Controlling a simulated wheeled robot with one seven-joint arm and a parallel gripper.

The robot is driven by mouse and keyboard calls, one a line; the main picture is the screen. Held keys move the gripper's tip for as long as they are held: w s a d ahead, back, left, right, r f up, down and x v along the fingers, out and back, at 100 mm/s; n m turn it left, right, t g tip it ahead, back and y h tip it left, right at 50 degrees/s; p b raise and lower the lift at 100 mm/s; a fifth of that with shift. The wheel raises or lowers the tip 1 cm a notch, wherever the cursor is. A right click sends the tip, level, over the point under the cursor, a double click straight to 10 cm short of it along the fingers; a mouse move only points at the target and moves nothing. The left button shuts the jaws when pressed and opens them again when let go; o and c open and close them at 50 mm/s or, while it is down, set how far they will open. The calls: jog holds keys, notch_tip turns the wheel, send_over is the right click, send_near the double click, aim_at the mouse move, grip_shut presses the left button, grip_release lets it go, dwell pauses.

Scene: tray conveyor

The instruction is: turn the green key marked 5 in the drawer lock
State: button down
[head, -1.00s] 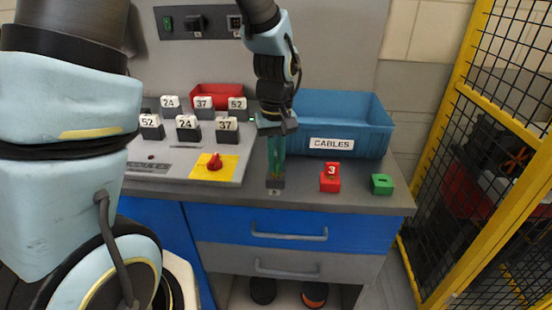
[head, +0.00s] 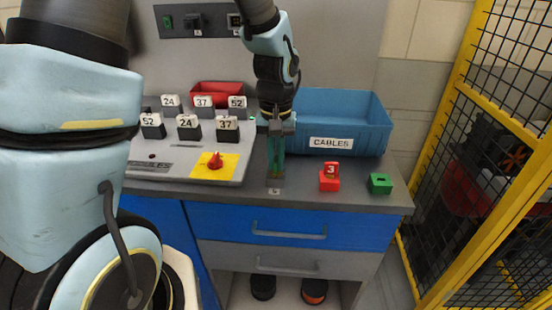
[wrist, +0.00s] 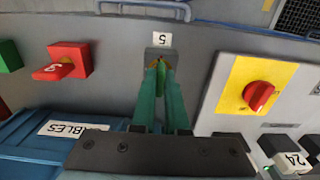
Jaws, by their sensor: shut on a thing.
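The green key (wrist: 161,79) stands in the dark drawer lock (wrist: 157,53) on the counter near its front edge. A white label marked 5 (wrist: 162,39) lies beside the lock. My gripper (wrist: 163,84) points down with its green fingers shut on the key, right at the lock. In the head view my gripper (head: 276,171) stands over the lock (head: 275,183), and its fingers hide the key there. The key's exact angle in the lock is hard to tell.
A red block with a key marked 3 (head: 330,180) and an empty green block (head: 380,184) stand to the right. A blue CABLES bin (head: 352,110) is behind. A panel with a red knob (head: 216,162) and several numbered blocks is left. A yellow-framed fence (head: 480,185) bounds the right.

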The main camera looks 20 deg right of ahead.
aim_at(276, 159)
jog(key=c, duration=0.8)
grip_release()
jog(key=shift+c, duration=0.2)
notch_tip(276, 159, up, 11)
jog(key=b, duration=0.2)
jog(key=a+f+n, duration=0.2)
jog(key=a+f, duration=0.1)
jog(key=a, duration=0.9)
jog(key=w+a+f+n+t, duration=0.1)
jog(key=a+f, duration=0.3)
jog(key=a, duration=0.9)
jog(key=shift+a+n+t, duration=0.2)
jog(key=shift+n+t, duration=0.1)
jog(key=shift+n, duration=0.1)
